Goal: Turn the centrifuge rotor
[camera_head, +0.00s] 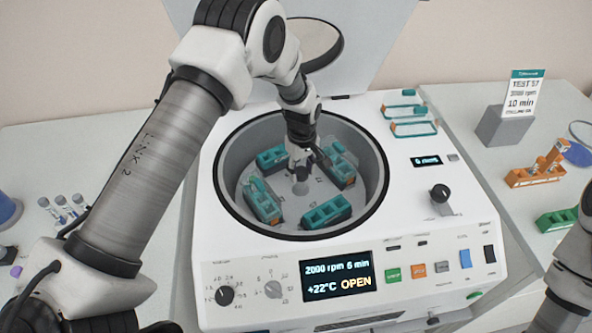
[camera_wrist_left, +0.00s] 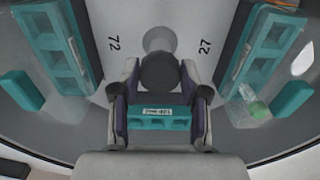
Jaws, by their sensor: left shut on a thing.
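The open centrifuge (camera_head: 235,238) holds a grey rotor with several teal buckets around its hub; one bucket (camera_head: 262,203) is front left and another (camera_head: 325,212) front right. My left gripper (camera_head: 301,168) reaches down into the bowl over the middle of the rotor. In the left wrist view its fingers are shut around the dark centre knob (camera_wrist_left: 160,72) of the rotor. A labelled teal bucket (camera_wrist_left: 158,118) shows between the fingers, and two more flank them. The fingers partly hide the hub. My right gripper is out of the frames.
The raised lid stands behind the bowl. The front display (camera_head: 338,277) reads 2000 rpm, 6 min, OPEN. A grey block (camera_head: 502,128) with a card, an orange rack (camera_head: 535,175) and a green rack (camera_head: 557,219) stand at right.

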